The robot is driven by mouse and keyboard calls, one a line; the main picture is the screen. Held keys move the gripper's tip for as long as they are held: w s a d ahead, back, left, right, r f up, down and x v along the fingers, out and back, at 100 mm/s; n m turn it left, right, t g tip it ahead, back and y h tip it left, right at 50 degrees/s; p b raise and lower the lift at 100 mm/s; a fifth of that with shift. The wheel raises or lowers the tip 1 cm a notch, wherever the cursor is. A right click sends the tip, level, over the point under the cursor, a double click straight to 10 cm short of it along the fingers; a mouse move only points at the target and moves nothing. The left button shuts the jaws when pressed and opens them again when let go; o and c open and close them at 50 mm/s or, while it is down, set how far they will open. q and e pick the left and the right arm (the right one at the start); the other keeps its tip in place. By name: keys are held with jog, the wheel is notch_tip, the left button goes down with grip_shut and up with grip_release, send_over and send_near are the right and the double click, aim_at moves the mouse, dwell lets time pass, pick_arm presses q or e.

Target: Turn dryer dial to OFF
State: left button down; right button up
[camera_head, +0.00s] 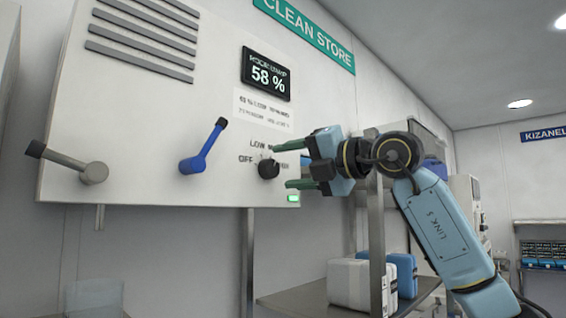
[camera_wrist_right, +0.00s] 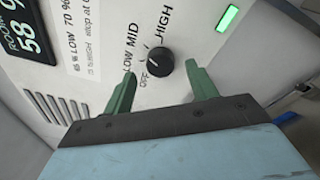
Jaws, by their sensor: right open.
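The dryer dial (camera_head: 268,168) is a round black knob on the white dryer panel (camera_head: 140,115). It also shows in the right wrist view (camera_wrist_right: 160,67), with the labels OFF, LOW, MID and HIGH around it. A pale mark shows on the knob, but I cannot tell for sure which label it points to. My right gripper (camera_head: 283,168) is open, with its green fingers pointing at the panel and the dial between their tips in the picture. I see no clear contact with the dial. My left gripper is out of view.
A blue lever (camera_head: 203,148) and a grey lever (camera_head: 68,163) stick out of the panel to the left. A display reading 58 % (camera_head: 266,74) is above the dial. A lit green lamp (camera_head: 293,198) sits below it. White and blue boxes stand on a shelf (camera_head: 300,297).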

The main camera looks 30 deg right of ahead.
aim_at(269, 169)
jog(key=shift+x, duration=1.1)
jog(key=c, duration=1)
